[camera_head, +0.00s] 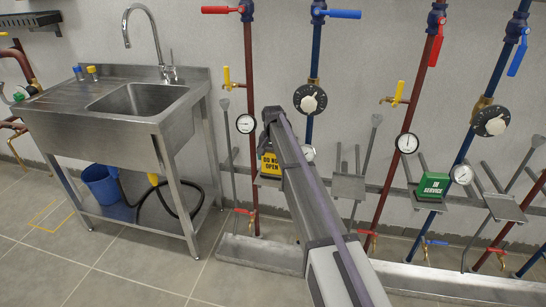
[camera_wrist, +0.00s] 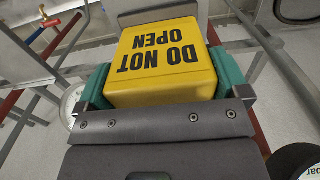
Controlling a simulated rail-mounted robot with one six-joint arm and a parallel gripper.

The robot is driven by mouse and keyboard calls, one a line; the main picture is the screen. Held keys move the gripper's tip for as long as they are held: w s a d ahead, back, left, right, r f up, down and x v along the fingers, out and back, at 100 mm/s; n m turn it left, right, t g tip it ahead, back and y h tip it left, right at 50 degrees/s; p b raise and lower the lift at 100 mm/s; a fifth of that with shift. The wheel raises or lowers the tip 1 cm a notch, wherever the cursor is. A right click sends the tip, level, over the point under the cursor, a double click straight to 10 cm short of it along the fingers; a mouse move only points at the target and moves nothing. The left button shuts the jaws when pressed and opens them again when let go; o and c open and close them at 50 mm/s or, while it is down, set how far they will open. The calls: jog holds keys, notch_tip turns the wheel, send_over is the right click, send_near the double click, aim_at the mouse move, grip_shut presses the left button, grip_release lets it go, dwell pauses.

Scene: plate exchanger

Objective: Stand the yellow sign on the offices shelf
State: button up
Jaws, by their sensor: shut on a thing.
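The yellow sign (camera_head: 269,165) reads "DO NOT OPEN" and is at the left grey shelf (camera_head: 268,182), by the left red pipe. In the wrist view the sign (camera_wrist: 165,60) sits between the teal finger pads of my gripper (camera_wrist: 162,80), which is shut on its sides. A grey plate (camera_wrist: 158,12) shows just behind the sign. I cannot tell whether the sign's base touches the shelf. In the head view my arm hides most of the gripper. No offices label is readable on the shelves.
A second grey shelf (camera_head: 348,186) by the blue pipe looks empty. A green "IN SERVICE" sign (camera_head: 433,184) stands on another shelf, and the right shelf (camera_head: 505,206) is empty. Gauges, valves and pipes (camera_head: 250,110) crowd the wall. A steel sink (camera_head: 140,103) stands left.

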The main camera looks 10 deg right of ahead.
jog(key=shift+f+b, duration=0.35)
jog(key=shift+f, duration=0.05)
jog(key=o, duration=0.6)
jog(key=shift+o, duration=0.2)
jog(key=shift+r, duration=0.15)
notch_tip(320, 180, up, 11)
jog(key=p, duration=1.1)
jog(key=shift+f, duration=0.2)
